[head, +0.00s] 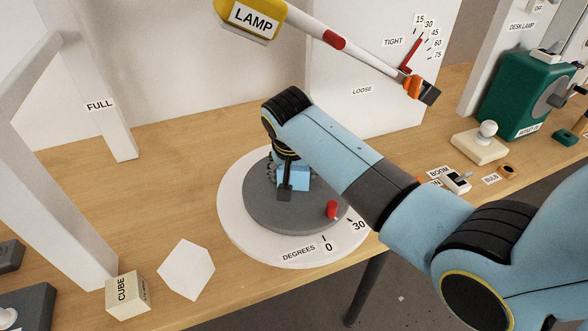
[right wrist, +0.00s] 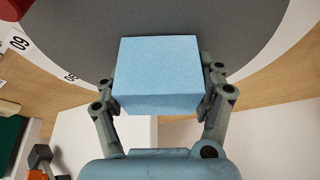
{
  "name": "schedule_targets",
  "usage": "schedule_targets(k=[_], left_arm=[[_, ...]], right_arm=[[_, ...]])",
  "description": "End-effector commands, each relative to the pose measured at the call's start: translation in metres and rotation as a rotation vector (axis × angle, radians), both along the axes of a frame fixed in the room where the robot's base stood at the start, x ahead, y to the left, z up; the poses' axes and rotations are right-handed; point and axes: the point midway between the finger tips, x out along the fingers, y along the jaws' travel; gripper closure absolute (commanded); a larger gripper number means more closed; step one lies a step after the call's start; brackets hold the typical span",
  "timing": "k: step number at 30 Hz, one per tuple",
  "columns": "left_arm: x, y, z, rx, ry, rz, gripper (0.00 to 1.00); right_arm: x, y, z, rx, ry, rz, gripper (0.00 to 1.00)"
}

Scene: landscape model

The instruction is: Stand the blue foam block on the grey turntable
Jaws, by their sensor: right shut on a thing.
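The blue foam block (head: 294,177) is at the grey turntable (head: 262,215), over the middle of its disc. My right gripper (head: 285,180) comes down from above and is shut on the block. In the right wrist view the block (right wrist: 158,75) sits between the two fingers of the gripper (right wrist: 160,90), with the grey disc (right wrist: 200,20) behind it. Whether the block's underside touches the disc cannot be told. Part of the block is hidden by the gripper in the head view. My left gripper is not in view.
A white ring with degree labels (head: 300,252) surrounds the disc, and a red peg (head: 332,209) stands near the disc's edge. A lamp boom (head: 350,50) hangs above. A white faceted block (head: 187,269) and a CUBE block (head: 128,295) lie front left. A green winch (head: 520,95) stands right.

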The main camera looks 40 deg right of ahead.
Motion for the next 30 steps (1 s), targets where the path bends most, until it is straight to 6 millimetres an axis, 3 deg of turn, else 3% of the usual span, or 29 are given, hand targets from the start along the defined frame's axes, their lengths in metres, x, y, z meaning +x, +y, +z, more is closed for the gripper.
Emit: schedule_targets(k=[4, 5, 11, 22, 30], left_arm=[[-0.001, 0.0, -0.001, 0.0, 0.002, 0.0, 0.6], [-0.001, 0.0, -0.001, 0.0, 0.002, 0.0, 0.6], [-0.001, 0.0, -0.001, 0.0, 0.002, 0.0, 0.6], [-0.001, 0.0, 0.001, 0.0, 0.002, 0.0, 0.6], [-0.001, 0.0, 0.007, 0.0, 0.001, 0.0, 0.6]], right_arm=[[0.0, 0.0, -0.003, 0.0, 0.001, 0.0, 0.42], [0.0, 0.0, -0.002, 0.0, 0.0, 0.0, 0.29], [0.0, 0.0, -0.002, 0.0, 0.0, 0.0, 0.04], [-0.002, 0.001, 0.006, 0.0, 0.0, -0.001, 0.04], [-0.017, 0.016, 0.057, 0.002, -0.003, -0.001, 0.04]])
